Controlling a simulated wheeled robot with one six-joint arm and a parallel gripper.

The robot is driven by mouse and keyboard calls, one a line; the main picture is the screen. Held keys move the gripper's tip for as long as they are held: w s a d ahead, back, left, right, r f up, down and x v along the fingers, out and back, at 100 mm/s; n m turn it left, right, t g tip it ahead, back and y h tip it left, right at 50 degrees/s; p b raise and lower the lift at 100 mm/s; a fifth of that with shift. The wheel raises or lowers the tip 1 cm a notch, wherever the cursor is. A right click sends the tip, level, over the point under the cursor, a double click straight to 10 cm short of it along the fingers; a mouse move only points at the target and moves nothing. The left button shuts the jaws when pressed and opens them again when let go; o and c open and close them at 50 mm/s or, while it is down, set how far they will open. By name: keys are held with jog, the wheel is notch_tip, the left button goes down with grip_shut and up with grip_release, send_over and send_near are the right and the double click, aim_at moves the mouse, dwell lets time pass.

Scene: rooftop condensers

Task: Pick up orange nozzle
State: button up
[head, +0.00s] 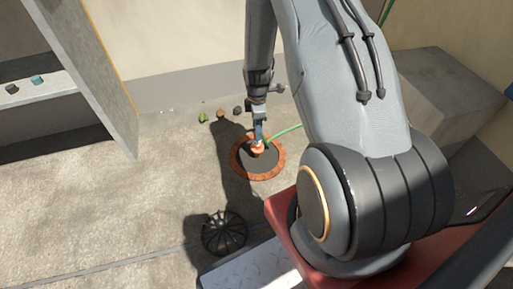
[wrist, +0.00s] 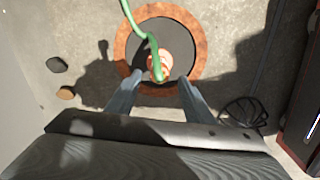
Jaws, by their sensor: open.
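The orange nozzle (wrist: 165,64) stands on a dark round pad with a terracotta-coloured ring (wrist: 200,50) on the floor. A green hose (wrist: 150,40) runs from it toward the top of the wrist view. In the head view the nozzle (head: 257,151) shows just below my gripper (head: 258,138), partly hidden by it. My gripper (wrist: 161,82) is open, pointing down. In the wrist view its two fingers lie below and to either side of the nozzle. I cannot tell whether they touch it.
A dark ribbed dome (head: 224,232) lies on the floor at the front. A grey shelf (head: 40,85) with small items stands at left. A grey block (head: 445,95) stands at right. The floor at left is clear.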

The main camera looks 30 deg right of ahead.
aim_at(257, 146)
jog(key=shift+d+f+b, duration=0.1)
jog(key=shift+f+b, duration=2.25)
jog(key=shift+f, duration=1.95)
jog(key=shift+r, duration=0.1)
grip_shut()
